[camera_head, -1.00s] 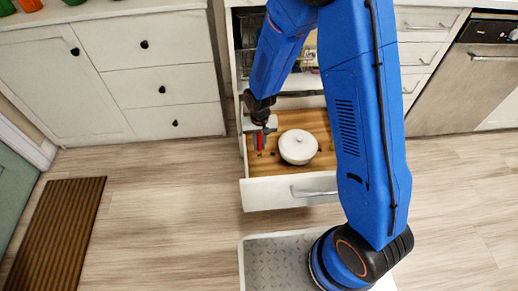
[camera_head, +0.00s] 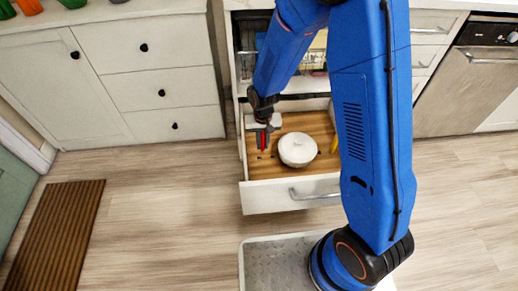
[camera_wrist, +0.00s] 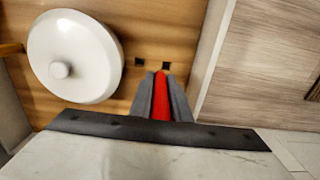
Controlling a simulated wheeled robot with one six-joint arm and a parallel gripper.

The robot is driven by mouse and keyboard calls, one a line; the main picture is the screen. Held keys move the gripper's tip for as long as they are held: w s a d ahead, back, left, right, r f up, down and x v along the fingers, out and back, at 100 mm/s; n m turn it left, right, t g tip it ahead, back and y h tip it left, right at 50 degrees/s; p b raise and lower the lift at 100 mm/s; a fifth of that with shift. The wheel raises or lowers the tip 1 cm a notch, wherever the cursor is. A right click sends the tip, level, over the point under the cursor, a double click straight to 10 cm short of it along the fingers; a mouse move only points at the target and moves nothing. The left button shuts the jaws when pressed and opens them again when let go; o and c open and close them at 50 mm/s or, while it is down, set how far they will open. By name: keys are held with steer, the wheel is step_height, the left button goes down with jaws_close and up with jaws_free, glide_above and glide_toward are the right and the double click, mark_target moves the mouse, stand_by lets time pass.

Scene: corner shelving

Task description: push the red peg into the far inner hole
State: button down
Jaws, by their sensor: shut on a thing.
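My gripper (camera_head: 263,141) is shut on the red peg (camera_wrist: 160,95) and hangs over the left part of the open drawer (camera_head: 291,195). The peg sticks out between the grey fingers in the wrist view. A dark square hole (camera_wrist: 166,65) shows just past its tip, and a second hole (camera_wrist: 139,61) lies to the left of it. The tip looks apart from both holes, though its height above the wooden drawer floor (camera_wrist: 160,25) is hard to tell.
A white lidded pot (camera_head: 297,149) stands in the drawer, right of my gripper; it also shows in the wrist view (camera_wrist: 72,56). A yellow peg (camera_head: 334,145) is near the drawer's right side. The drawer wall (camera_wrist: 208,62) is close on the right in the wrist view.

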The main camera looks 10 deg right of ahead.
steer(key=d, duration=0.1)
steer(key=d+r, duration=0.1)
steer(key=d, duration=0.1)
steer(key=d+r, duration=0.1)
steer(key=shift+d+r, duration=0.15)
steer(key=shift+d, duration=0.1)
steer(key=shift+f, duration=2.85)
steer(key=shift+f, duration=1.55)
steer(key=c, duration=1.6)
jaws_free()
